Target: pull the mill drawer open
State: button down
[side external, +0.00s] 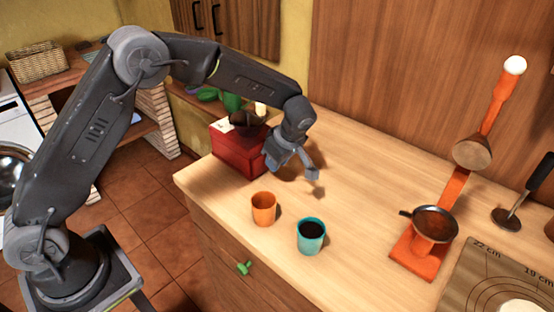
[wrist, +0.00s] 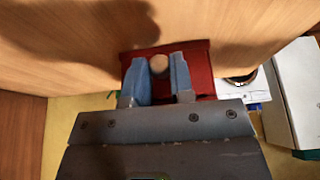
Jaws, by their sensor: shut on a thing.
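The mill is a red box (side external: 237,150) with a dark top part (side external: 247,118), standing near the left end of the wooden counter. In the wrist view, its red face (wrist: 200,62) lies ahead of my gripper (wrist: 159,72). A round, pale wooden knob (wrist: 159,65) shows between the two blue fingers, which are shut on it. In the side view, my gripper (side external: 270,163) is low at the mill's right side, and the knob is hidden there. I cannot tell how far the drawer stands out of the box.
An orange cup (side external: 263,209) and a teal cup with dark contents (side external: 311,236) stand in front of my gripper. An orange stand (side external: 420,256) with a dark pan-like holder (side external: 435,223) is to the right. The counter between is clear.

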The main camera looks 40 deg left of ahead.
jog(key=shift+d, duration=0.1)
jog(key=d, duration=0.6)
jog(key=c, duration=1)
grip_release()
jog(key=v, duration=1.3)
jog(key=shift+d+r, duration=0.15)
jog(key=shift+r, duration=0.2)
